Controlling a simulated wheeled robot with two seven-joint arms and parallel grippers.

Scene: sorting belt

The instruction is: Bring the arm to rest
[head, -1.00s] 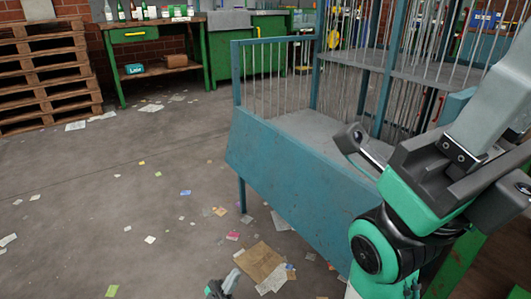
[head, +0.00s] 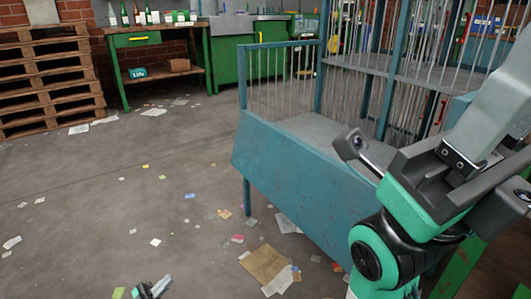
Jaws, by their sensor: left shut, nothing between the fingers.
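My left gripper (head: 153,288) shows only in part at the bottom edge of the head view, left of the middle. It is small, dark and pale grey, and its fingers are shut with nothing between them. It appears over the concrete floor, apart from the blue metal frame. The rest of the left arm is out of the picture. My right arm, green, grey and black, fills the right side in front of the blue frame. Its gripper does not show.
A blue metal frame with wire bars (head: 300,175) stands at centre right. Wooden pallets (head: 45,85) are stacked at the far left. A green workbench (head: 150,40) with bottles stands at the back. Paper scraps and flattened cardboard (head: 264,264) litter the otherwise open floor.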

